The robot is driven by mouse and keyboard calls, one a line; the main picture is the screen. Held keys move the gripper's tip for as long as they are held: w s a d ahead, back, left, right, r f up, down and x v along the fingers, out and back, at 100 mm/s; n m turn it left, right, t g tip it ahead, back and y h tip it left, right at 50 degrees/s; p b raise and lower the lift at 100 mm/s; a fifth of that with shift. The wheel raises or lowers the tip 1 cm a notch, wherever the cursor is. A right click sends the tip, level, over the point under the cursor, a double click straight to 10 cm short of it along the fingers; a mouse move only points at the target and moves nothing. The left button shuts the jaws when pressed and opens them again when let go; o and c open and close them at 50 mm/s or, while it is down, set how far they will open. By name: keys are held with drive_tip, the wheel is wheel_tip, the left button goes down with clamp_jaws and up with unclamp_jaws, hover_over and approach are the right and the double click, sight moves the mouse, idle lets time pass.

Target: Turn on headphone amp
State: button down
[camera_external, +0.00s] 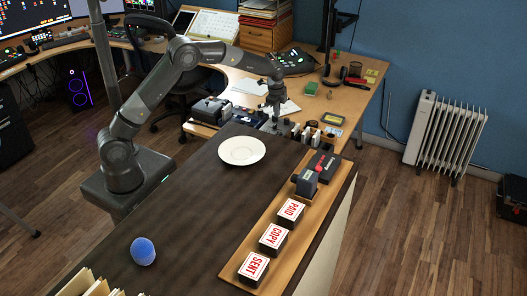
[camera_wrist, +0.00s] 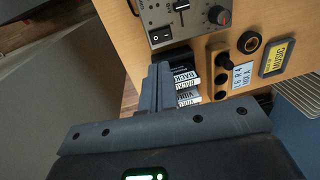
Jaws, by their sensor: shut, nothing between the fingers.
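A grey device (camera_wrist: 185,18) with a black rocker switch (camera_wrist: 161,36), a slider and a red-marked knob (camera_wrist: 220,15) lies at the top of the wrist view. It looks like the headphone amp, but I read no name on it. My gripper (camera_wrist: 160,68) is shut and empty, its fingertips just below the rocker switch in the picture. I cannot tell whether they touch the device. In the external view my gripper (camera_external: 274,119) is low over the wooden desk's near part, where the arm and other items partly hide the device.
Black items with white labels (camera_wrist: 186,80) stand right beside my fingers. Round black pieces (camera_wrist: 221,79) and a yellow "MUSIC" box (camera_wrist: 277,56) lie farther right. A white plate (camera_external: 242,150) and a board of stamps (camera_external: 273,237) sit on the dark counter.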

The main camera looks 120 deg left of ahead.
sight(280, 132)
drive_tip(key=shift+d+r, duration=0.2)
drive_tip(key=shift+r, duration=1.45)
drive_tip(key=shift+a+r, duration=0.1)
drive_tip(key=shift+a, duration=0.7)
drive_tip(key=f, duration=0.4)
drive_tip(key=a+f, duration=0.1)
drive_tip(key=f, duration=0.9)
drive_tip(key=shift+a, duration=0.35)
